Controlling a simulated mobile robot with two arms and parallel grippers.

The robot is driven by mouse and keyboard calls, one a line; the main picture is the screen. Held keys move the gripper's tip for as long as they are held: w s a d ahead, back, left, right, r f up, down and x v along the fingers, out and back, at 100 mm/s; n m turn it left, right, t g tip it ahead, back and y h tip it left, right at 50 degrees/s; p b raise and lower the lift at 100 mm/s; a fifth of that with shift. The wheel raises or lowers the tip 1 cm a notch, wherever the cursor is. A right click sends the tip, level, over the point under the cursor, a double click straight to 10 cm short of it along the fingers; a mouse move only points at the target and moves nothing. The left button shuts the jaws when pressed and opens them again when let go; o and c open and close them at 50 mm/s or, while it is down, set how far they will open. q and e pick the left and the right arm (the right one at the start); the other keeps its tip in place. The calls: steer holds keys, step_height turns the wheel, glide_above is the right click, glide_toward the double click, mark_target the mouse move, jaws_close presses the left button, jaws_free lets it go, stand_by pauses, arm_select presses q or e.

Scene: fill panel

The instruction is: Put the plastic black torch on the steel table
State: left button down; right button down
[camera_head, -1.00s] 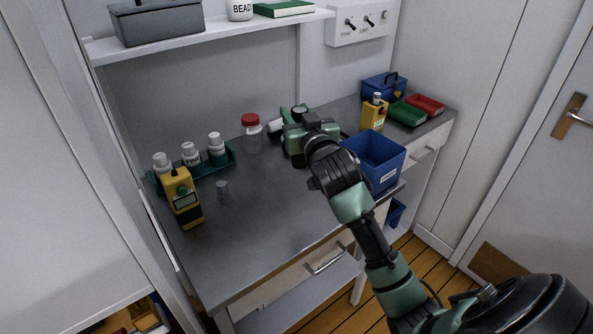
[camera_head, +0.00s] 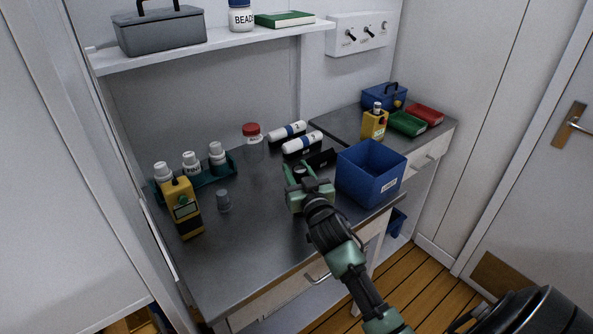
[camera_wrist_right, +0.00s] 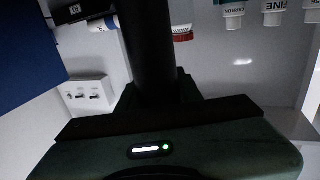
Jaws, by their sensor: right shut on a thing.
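The black torch (camera_wrist_right: 150,45) is a dark cylinder standing out from between my right gripper's jaws in the right wrist view. In the head view its round dark end (camera_head: 300,171) shows between the green fingers. My right gripper (camera_head: 300,178) is shut on it, over the steel table (camera_head: 245,245), left of the blue bin. I cannot tell whether the torch touches the table top. My left gripper is not in view.
A blue bin (camera_head: 362,182) stands close on the right. Two white cylinders (camera_head: 302,143) lie in black holders behind, beside an empty-looking black holder (camera_head: 321,160). A yellow meter (camera_head: 183,208), a small grey cylinder (camera_head: 224,201) and a bottle rack (camera_head: 217,177) stand left. The table's front middle is clear.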

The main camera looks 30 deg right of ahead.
steer(key=c, duration=0.9)
jaws_free()
steer(key=shift+c, duration=0.2)
steer(key=shift+s, duration=0.1)
steer(key=b+v, duration=0.1)
steer(key=v, duration=1.1)
steer(key=shift+b, duration=0.35)
